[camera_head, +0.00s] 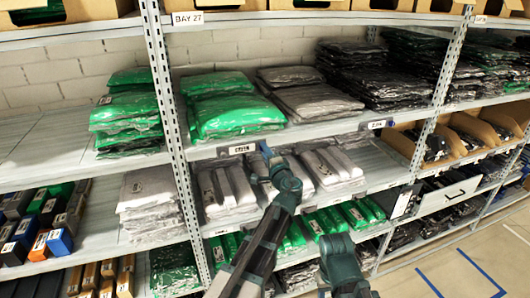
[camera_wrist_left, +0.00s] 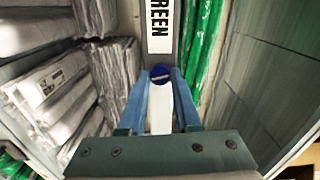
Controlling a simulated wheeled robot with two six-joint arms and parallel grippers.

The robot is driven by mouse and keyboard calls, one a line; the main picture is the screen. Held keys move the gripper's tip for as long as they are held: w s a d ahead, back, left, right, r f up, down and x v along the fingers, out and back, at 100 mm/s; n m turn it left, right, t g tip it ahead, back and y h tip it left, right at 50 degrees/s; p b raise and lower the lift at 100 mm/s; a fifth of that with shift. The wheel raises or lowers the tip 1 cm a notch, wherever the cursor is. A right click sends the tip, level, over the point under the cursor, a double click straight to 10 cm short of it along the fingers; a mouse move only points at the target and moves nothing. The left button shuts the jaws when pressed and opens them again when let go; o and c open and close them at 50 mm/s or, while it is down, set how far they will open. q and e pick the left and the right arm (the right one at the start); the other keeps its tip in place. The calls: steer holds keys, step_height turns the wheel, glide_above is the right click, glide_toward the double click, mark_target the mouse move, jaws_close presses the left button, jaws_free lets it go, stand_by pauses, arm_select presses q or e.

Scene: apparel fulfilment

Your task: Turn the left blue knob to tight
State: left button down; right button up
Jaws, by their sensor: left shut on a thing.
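The blue knob (camera_wrist_left: 161,73) shows in the left wrist view as a small round face with a pale bar across it, slightly tilted from level in that picture. It sits just below the end of a white label reading GREEN (camera_wrist_left: 159,25). My left gripper (camera_wrist_left: 161,80) has its two blue fingers closed on the knob's sides. In the head view my left gripper (camera_head: 265,150) reaches the shelf's front edge, beside a white label (camera_head: 242,149); it hides the knob there. Part of my right arm shows low in the head view, but its gripper is not visible.
Green bagged garments (camera_head: 238,115) lie on the shelf above the gripper. Grey-white bagged garments (camera_head: 222,190) lie on the shelf below, close to the arm. A perforated upright (camera_head: 163,80) stands to the left. Another shelf label (camera_head: 376,124) is to the right. Open floor (camera_head: 470,260) lies at lower right.

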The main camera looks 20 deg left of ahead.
arm_select(q)
steer(key=shift+m, duration=1.5)
steer(key=c, duration=0.6)
jaws_free()
steer(key=shift+s, duration=0.2)
